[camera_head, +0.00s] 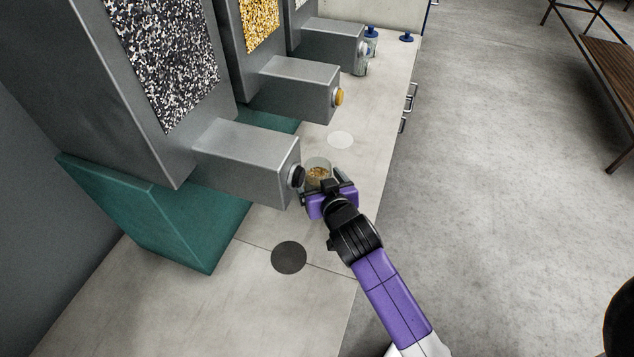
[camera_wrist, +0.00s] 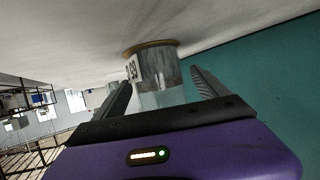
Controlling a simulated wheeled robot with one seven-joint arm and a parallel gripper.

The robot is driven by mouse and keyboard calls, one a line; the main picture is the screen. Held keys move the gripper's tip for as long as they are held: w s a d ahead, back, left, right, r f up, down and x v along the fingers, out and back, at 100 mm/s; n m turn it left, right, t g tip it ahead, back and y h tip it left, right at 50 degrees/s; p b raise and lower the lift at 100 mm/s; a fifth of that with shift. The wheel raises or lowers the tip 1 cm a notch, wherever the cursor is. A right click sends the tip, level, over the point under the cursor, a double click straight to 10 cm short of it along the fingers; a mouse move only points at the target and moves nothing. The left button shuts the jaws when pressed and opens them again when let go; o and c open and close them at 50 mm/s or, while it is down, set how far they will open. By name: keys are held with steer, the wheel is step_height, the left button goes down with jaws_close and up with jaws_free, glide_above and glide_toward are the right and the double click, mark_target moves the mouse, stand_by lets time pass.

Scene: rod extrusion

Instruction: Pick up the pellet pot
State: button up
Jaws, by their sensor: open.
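In the wrist view the pot (camera_wrist: 158,72) has a dark-lettered label and rests on an orange-brown disc (camera_wrist: 150,46). My gripper (camera_head: 322,190) is low at the near side of the pot. In the wrist view my gripper (camera_wrist: 162,80) is open, with one finger on each side of the pot and visible gaps. The pot's lower part in the head view is partly hidden by my gripper.
The black-nozzled dispenser (camera_head: 245,160) stands close left of my gripper. A yellow-nozzled dispenser (camera_head: 290,88) and another dispenser (camera_head: 328,40) stand behind it. Another clear pot (camera_head: 360,62) stands at the back. A dark disc (camera_head: 289,257) and a white disc (camera_head: 340,139) on the counter are bare.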

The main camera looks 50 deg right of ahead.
steer(key=shift+x, duration=1.9)
steer(key=shift+d+r, duration=0.1)
steer(key=shift+r, duration=0.05)
jaws_close()
